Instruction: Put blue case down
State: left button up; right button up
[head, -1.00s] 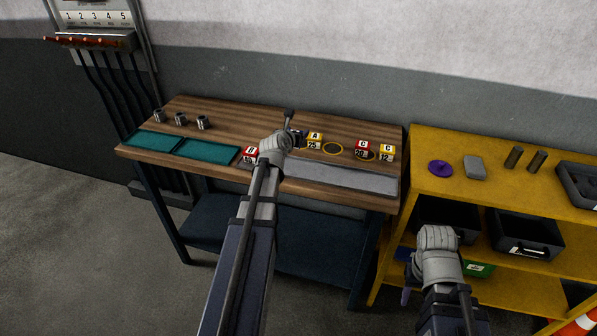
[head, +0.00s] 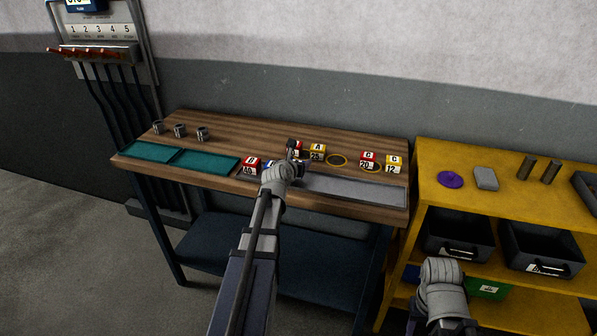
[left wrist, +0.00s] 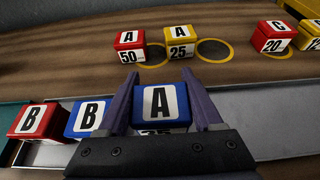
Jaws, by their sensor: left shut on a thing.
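The blue case (left wrist: 160,105), marked A, is between the two fingers of my left gripper (left wrist: 160,84) in the left wrist view. The gripper is shut on it. It is upright near the back edge of the grey tray strip (left wrist: 270,125); I cannot tell whether it touches the surface. In the head view my left gripper (head: 298,152) is over the wooden bench (head: 230,130), and the blue case is mostly hidden there. My right arm (head: 442,285) is low at the right; its fingers are hidden.
A red A case (left wrist: 130,45) and yellow A case (left wrist: 181,42) stand behind, beside an empty yellow ring (left wrist: 215,50). A red B case (left wrist: 38,122) and blue B case (left wrist: 88,118) stand left. Red C (head: 368,160) and yellow C (head: 394,164) cases stand right. Teal trays (head: 205,161) lie left.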

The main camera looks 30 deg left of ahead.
pick_arm(q)
jog(key=shift+f+b, duration=0.45)
jog(key=shift+f, duration=0.45)
pick_arm(e)
jog(key=shift+f, duration=0.95)
pick_arm(q)
jog(key=shift+f, duration=0.15)
jog(key=o, duration=1.2)
jog(key=shift+o, duration=0.2)
pick_arm(e)
jog(key=shift+f, duration=0.1)
pick_arm(q)
jog(key=shift+r, duration=0.3)
jog(key=p+v, duration=0.4)
jog(key=v, duration=0.8)
jog(key=shift+s+f+p, duration=0.1)
jog(key=shift+f+p, duration=0.05)
jog(key=shift+p, duration=0.2)
pick_arm(e)
notch_tip(320, 180, up, 5)
jog(key=shift+f, duration=0.1)
